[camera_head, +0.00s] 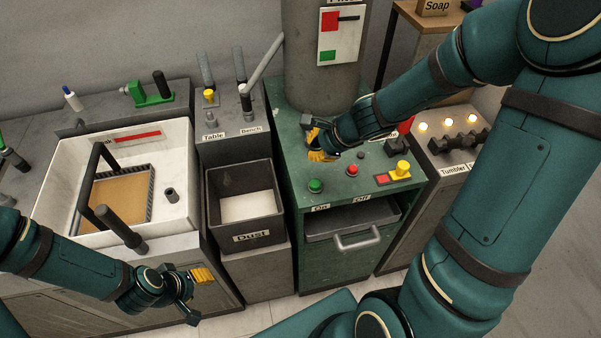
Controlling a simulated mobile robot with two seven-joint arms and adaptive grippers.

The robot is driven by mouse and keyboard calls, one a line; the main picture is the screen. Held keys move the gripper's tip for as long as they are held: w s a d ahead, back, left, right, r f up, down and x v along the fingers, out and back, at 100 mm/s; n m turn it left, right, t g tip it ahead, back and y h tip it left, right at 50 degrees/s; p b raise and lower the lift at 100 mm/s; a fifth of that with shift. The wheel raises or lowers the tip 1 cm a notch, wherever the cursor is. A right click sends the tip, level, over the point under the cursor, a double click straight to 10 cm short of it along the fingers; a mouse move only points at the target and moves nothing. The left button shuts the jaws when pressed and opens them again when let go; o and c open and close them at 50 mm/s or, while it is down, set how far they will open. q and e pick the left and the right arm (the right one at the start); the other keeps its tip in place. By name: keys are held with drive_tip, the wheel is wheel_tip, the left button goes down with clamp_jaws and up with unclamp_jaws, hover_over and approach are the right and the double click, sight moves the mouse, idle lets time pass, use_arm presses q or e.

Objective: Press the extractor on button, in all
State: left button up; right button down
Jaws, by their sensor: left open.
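The green on button (316,185) sits on the front left of the green cabinet's top (337,193), above a label reading On. A red button (352,169) sits to its right, near the Off label (362,198). My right gripper (318,150) is over the cabinet top, behind the green button and apart from it in the picture. Its yellow finger pads show, but its wrist hides part of it and I cannot tell whether it is shut. My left gripper (199,292) is open and empty, low in front of the grey cabinets at the left.
A grey cylinder (320,80) with a red and green panel stands behind the cabinet top. A yellow knob (402,168) is at its right front. A Dust bin (245,238) and a white sink-like tray (180,205) lie to the left. A Tumbler panel (450,160) is at right.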

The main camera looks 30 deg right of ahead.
sight(316, 185)
use_arm(q)
drive_tip(key=shift+w+a, duration=0.1)
drive_tip(key=shift+w, duration=0.2)
use_arm(e)
drive_tip(key=shift+w+r, duration=0.1)
drive_tip(key=shift+w, duration=0.15)
use_arm(q)
drive_tip(key=shift+s, duration=0.1)
use_arm(e)
drive_tip(key=shift+s, duration=0.1)
use_arm(q)
wheel_tip(316, 185, down, 8)
drive_tip(key=s+b, duration=0.2)
drive_tip(key=b, duration=0.6)
drive_tip(key=shift+d+f+g, duration=0.2)
drive_tip(key=shift+g, duration=0.1)
use_arm(e)
wheel_tip(316, 185, down, 9)
drive_tip(key=shift+r, duration=0.1)
drive_tip(key=c, duration=1.7)
unclamp_jaws()
use_arm(q)
drive_tip(key=shift+f+b, duration=0.1)
drive_tip(key=shift+b, duration=0.25)
use_arm(e)
clamp_jaws()
use_arm(q)
drive_tip(key=shift+f+b, duration=0.4)
use_arm(e)
drive_tip(key=shift+f, duration=0.45)
